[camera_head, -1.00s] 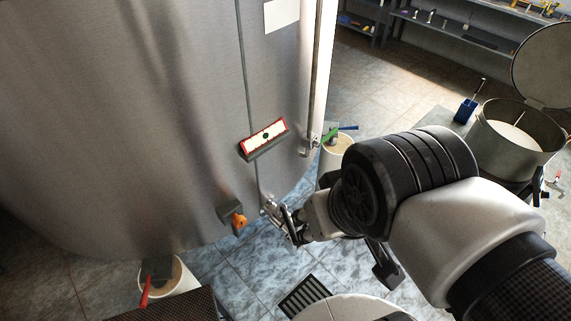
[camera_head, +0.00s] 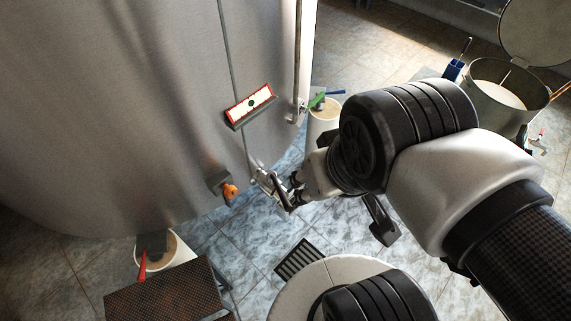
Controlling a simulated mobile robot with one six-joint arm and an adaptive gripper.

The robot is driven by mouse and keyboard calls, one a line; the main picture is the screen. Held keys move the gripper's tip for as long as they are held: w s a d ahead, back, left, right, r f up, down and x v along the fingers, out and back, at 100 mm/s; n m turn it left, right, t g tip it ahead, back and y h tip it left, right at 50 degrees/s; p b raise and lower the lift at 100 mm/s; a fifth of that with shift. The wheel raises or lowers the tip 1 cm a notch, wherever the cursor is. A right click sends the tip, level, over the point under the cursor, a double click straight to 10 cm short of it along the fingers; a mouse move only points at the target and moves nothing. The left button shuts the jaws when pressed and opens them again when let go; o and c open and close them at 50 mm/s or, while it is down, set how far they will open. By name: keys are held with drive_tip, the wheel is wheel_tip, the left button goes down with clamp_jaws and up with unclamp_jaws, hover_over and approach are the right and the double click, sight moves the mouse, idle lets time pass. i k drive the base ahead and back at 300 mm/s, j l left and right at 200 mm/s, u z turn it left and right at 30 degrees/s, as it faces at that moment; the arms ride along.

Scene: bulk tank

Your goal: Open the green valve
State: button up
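The green valve handle (camera_head: 316,101) shows small at the right edge of the large steel tank (camera_head: 120,110), by a white round container (camera_head: 323,122). It looks tilted up to the right; its valve body is hard to make out. My gripper (camera_head: 272,188) is lower and to the left of the green handle, apart from it, close to the tank's lower wall. Its fingers blend with metal fittings there, so I cannot tell whether they are open or shut. No object shows clearly in the gripper.
An orange knob (camera_head: 230,191) is on the tank just left of my gripper. A blue handle (camera_head: 335,92) lies beside the green one. A red handle (camera_head: 142,265) hangs at lower left near a brown platform (camera_head: 165,295). A pot (camera_head: 510,110) stands at right. Tiled floor is open between.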

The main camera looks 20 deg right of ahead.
sight(317, 100)
drive_tip(key=i+l, duration=0.15)
drive_tip(key=l, duration=0.2)
drive_tip(key=i+l+u, duration=0.15)
drive_tip(key=l, duration=0.2)
drive_tip(key=i+l, duration=0.2)
drive_tip(key=l, duration=0.2)
drive_tip(key=i+l+u, duration=0.1)
drive_tip(key=l, duration=0.25)
drive_tip(key=i+l, duration=0.15)
drive_tip(key=l, duration=0.25)
drive_tip(key=i+l+u, duration=0.15)
drive_tip(key=l, duration=0.2)
drive_tip(key=i+l, duration=0.1)
drive_tip(key=l, duration=0.3)
drive_tip(key=i+l+u, duration=0.1)
drive_tip(key=l, duration=0.3)
